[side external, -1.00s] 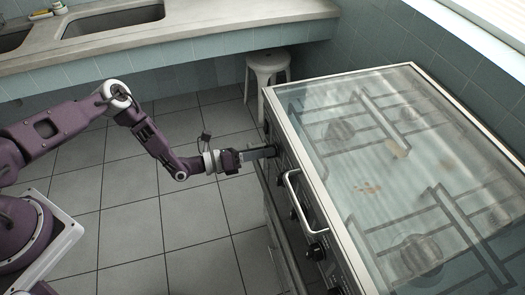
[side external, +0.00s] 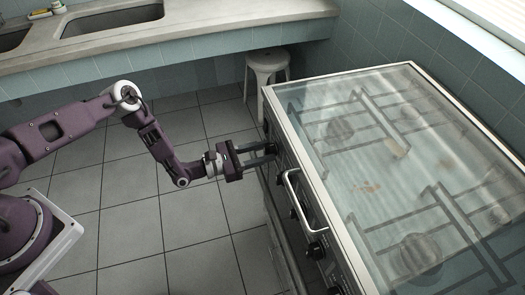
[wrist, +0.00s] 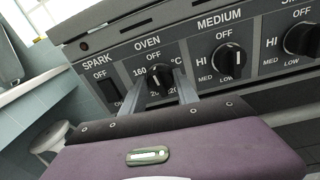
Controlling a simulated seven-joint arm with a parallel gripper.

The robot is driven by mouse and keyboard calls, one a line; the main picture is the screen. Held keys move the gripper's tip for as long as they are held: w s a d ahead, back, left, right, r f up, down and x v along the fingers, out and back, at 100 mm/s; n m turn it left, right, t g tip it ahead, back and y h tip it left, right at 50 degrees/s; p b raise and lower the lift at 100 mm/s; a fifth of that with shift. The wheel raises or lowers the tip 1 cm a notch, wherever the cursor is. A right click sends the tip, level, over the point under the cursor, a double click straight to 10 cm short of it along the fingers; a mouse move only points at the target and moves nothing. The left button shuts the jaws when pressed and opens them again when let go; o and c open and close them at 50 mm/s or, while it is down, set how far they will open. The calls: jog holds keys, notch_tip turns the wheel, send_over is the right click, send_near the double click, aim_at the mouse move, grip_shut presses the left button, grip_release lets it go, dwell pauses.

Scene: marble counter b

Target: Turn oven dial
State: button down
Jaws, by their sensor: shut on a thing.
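The oven dial (wrist: 160,75) is a black round knob under the OVEN and OFF labels in the wrist view, with temperature marks around it. My gripper (side external: 273,153) reaches the far end of the stove's front panel in the side view, its two fingers level with the panel. In the wrist view, the fingers stand on the left and right of the oven dial, shut on it. The fingers cover part of the temperature marks. The dial's exact setting is hard to read.
A SPARK switch (wrist: 107,88) is left of the dial; a MEDIUM knob (wrist: 229,60) and another burner knob (wrist: 302,39) are to its right. In the side view, a metal handle (side external: 291,190) juts from the stove front (side external: 350,264). A white stool (side external: 267,62) stands behind.

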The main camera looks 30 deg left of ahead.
jog(key=shift+m, duration=0.7)
jog(key=c, duration=0.9)
grip_release()
jog(key=shift+s+a, duration=0.1)
